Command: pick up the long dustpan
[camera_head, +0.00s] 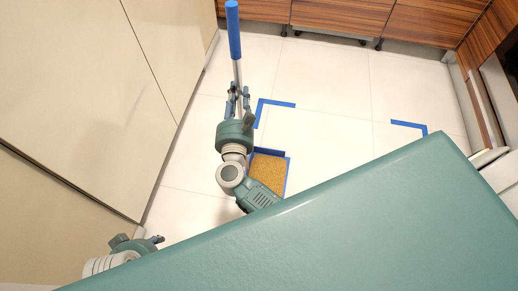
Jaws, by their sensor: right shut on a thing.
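The long dustpan shows a blue handle grip (233,30) and a thin grey shaft (237,72). My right gripper (238,98) is shut on the shaft below the blue grip. The shaft's lower end is hidden behind my gripper and wrist. A blue-edged patch with a grainy tan surface (268,172) lies beside my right wrist, partly covered by my arm; I cannot tell whether it joins the shaft. My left gripper (137,242) is at the lower left, away from the dustpan, and its jaw opening is unclear.
Blue corner marks lie on the white tiled floor, one near my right gripper (272,105) and one farther right (410,126). A beige wall or cabinet (80,90) stands close on the left. Wooden cabinets (340,15) line the back. Floor between them is clear.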

